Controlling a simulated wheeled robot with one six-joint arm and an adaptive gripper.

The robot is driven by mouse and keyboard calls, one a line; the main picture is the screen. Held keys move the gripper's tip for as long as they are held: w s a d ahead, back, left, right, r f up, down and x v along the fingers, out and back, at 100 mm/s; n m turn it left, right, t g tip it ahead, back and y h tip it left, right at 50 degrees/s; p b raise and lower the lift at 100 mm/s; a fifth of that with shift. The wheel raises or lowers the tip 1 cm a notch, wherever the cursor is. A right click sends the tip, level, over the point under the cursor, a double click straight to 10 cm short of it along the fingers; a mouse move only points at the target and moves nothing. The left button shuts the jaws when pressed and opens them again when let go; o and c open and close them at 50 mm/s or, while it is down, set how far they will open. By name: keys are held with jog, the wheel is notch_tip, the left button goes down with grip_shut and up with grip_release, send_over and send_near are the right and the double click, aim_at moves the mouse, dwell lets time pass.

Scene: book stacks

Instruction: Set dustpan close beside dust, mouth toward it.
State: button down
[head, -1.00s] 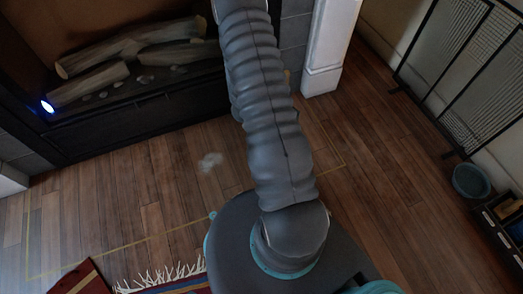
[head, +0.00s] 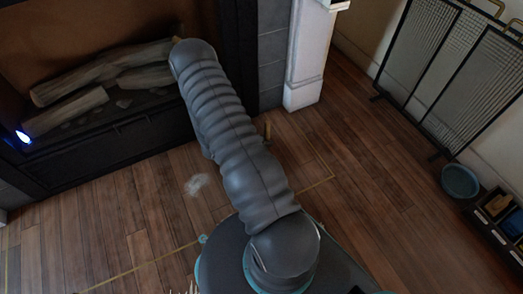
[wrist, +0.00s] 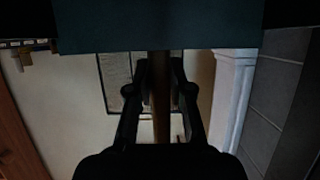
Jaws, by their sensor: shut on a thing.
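The dust (head: 197,184) is a small pale grey smudge on the wooden floor in the head view, left of my arm and in front of the fireplace. In the wrist view my gripper (wrist: 160,85) is shut on a brown handle (wrist: 161,118). The dustpan (wrist: 160,27), a wide dark teal panel, spans the top of that view beyond my fingers. In the head view my arm hides the gripper, and I cannot make out the dustpan there. I cannot tell which way its mouth faces relative to the dust.
The fireplace (head: 110,135) with logs is at the upper left. A white pillar (head: 305,60) stands beside it. A mesh screen (head: 450,70), a teal bucket (head: 460,181) and a dark caddy (head: 500,215) line the right wall. Floor right of my arm is clear.

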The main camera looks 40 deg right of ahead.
jog(key=shift+w+a+f, duration=0.25)
jog(key=shift+a+f, duration=0.15)
jog(key=shift+a, duration=0.15)
jog(key=shift+f+b, duration=0.45)
jog(key=shift+f, duration=1.5)
jog(key=shift+f, duration=0.2)
jog(key=c, duration=1.1)
grip_release()
jog(key=shift+o, duration=0.2)
jog(key=shift+r, duration=0.1)
